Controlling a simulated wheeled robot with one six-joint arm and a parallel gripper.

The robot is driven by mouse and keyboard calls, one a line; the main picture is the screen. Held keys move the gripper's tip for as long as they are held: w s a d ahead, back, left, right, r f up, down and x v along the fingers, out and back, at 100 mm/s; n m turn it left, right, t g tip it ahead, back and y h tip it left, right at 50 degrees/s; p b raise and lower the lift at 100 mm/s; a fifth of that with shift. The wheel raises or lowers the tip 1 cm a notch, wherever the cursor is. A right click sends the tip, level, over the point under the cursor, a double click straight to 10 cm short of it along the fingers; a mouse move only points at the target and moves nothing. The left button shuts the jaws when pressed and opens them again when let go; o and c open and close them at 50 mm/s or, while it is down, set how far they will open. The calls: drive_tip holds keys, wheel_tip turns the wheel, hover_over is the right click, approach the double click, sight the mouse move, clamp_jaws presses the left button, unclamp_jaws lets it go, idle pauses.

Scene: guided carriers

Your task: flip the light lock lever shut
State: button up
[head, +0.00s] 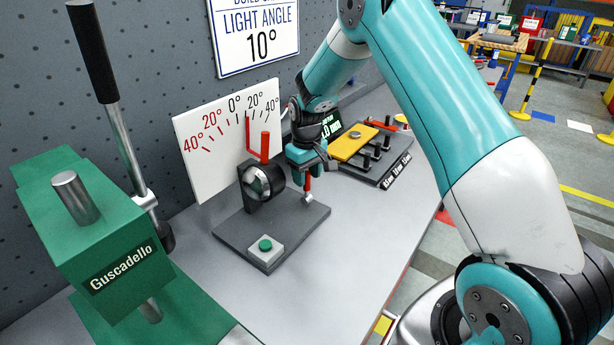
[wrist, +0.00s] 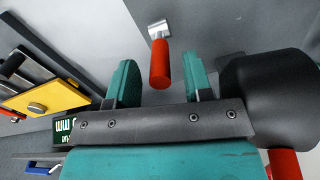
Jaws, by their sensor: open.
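The lock lever (head: 307,184) is a short red handle on a silver pivot at the right side of the grey light stand (head: 235,235). In the wrist view the red lever (wrist: 160,65) lies between my two teal fingers, with clear gaps on both sides. My gripper (head: 306,172) is open and empty over the lever, beside the round lamp (head: 262,181). In the head view the gripper hides the lever's upper part. The lever stands roughly upright there.
A white angle board (head: 215,160) stands behind the lamp with a red pointer handle (head: 265,145). A green press (head: 110,230) is at left; a gauge rack with a yellow plate (head: 352,143) is at right.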

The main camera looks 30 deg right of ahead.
drive_tip(key=shift+f, duration=1)
clamp_jaws()
